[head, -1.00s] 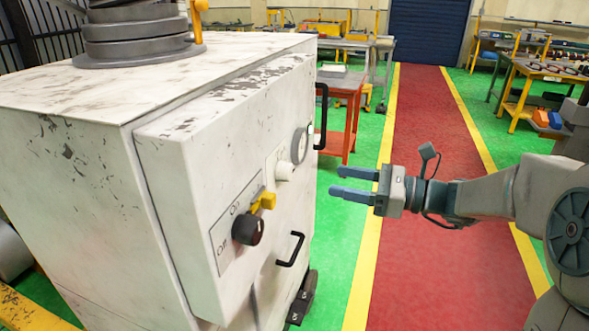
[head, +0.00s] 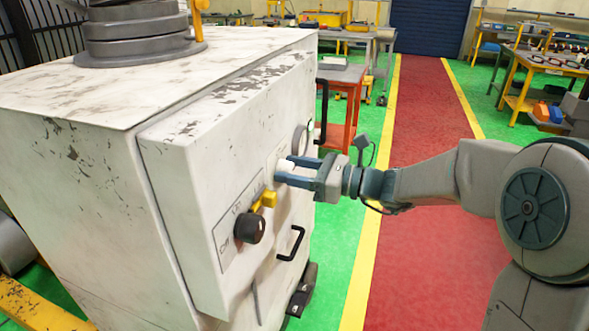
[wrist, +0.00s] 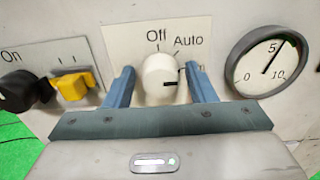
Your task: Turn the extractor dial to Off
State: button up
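The white extractor dial (wrist: 160,76) sits on a pale plate on the cabinet front, with "Off" above it, "Auto" at upper right and a partly hidden label at right. Its dark mark points right, towards that partly hidden label. In the head view the dial (head: 284,167) is partly covered by my fingers. My gripper (wrist: 163,90) is open, with one blue finger on each side of the dial and small gaps visible. In the head view my gripper (head: 298,171) reaches the panel from the right.
A yellow switch (wrist: 75,84) and a black knob (wrist: 20,92) are left of the dial, and a round gauge (wrist: 268,66) is right. Black handles (head: 291,243) and (head: 322,105) stick out from the cabinet (head: 70,190). Red floor lies clear behind my arm.

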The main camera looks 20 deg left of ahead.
jog(key=c, duration=0.7)
jog(key=shift+o, duration=0.2)
jog(key=shift+f+b, duration=0.15)
jog(key=shift+b, duration=0.4)
jog(key=n+b, duration=0.9)
jog(key=b, duration=0.3)
jog(key=n+b, duration=0.8)
jog(key=b, duration=0.5)
jog(key=shift+s+f+n, duration=0.2)
jog(key=shift+n, duration=0.2)
jog(key=shift+r, duration=0.1)
jog(key=o, duration=1)
